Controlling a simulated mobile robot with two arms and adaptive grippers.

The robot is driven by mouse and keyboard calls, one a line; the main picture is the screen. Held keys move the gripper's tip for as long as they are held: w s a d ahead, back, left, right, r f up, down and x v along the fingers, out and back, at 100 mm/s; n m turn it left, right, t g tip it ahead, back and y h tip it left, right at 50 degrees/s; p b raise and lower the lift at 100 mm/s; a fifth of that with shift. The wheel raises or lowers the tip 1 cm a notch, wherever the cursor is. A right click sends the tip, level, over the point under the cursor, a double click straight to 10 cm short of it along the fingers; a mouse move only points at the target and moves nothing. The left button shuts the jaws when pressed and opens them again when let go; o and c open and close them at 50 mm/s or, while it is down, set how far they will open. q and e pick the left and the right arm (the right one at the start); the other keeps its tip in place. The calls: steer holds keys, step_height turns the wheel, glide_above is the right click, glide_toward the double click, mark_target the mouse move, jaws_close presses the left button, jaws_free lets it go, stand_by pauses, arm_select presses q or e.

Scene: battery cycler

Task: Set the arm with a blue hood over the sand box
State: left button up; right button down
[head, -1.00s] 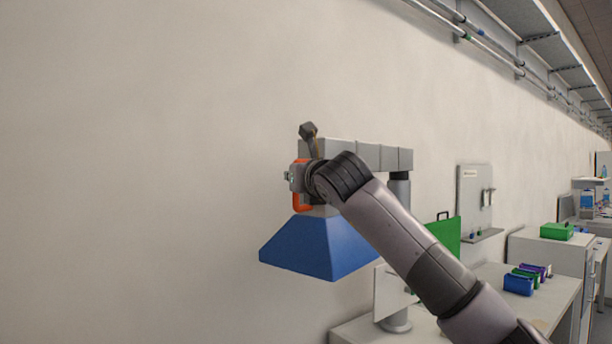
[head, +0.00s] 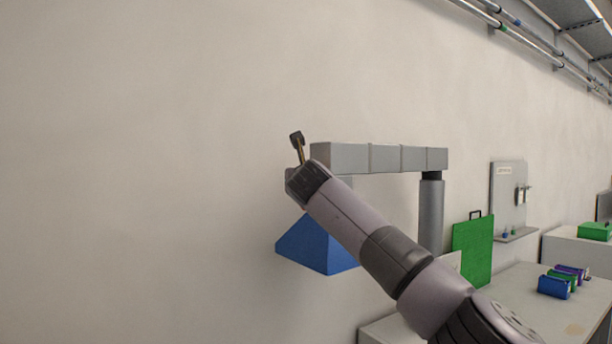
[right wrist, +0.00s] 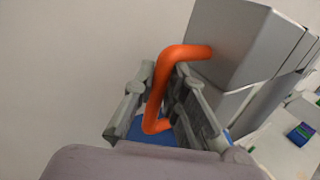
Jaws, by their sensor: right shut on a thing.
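The hood arm (head: 385,158) is a grey boxy beam on a grey post (head: 431,212) that rises from the bench. The blue hood (head: 318,246) hangs under the beam's left end, close to the pale wall. In the right wrist view my right gripper (right wrist: 160,112) is shut on the orange handle (right wrist: 160,90) beside the grey beam, with a bit of blue hood below. The sand box is not clearly seen. My left gripper is not in view.
A bench (head: 520,300) stands at lower right with blue, green and purple holders (head: 555,286). A grey board (head: 508,195) is farther back. The left side shows only bare wall.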

steer(key=shift+s+r, duration=0.15)
steer(key=shift+r, duration=0.55)
steer(key=c, duration=2)
jaws_free()
steer(key=o, duration=0.4)
steer(key=shift+w+a+f, duration=0.2)
steer(key=shift+w, duration=0.15)
steer(key=shift+w+a+f, duration=0.15)
steer(key=shift+w, duration=0.2)
steer(key=shift+d+f, duration=0.1)
steer(key=shift+s, duration=0.1)
steer(key=s, duration=1.1)
steer(key=shift+s+a+f, duration=0.2)
steer(key=shift+s+a, duration=0.15)
steer(key=shift+a, duration=0.05)
steer(key=shift+d+f, duration=0.1)
steer(key=shift+d, duration=0.25)
steer(key=shift+c, duration=0.2)
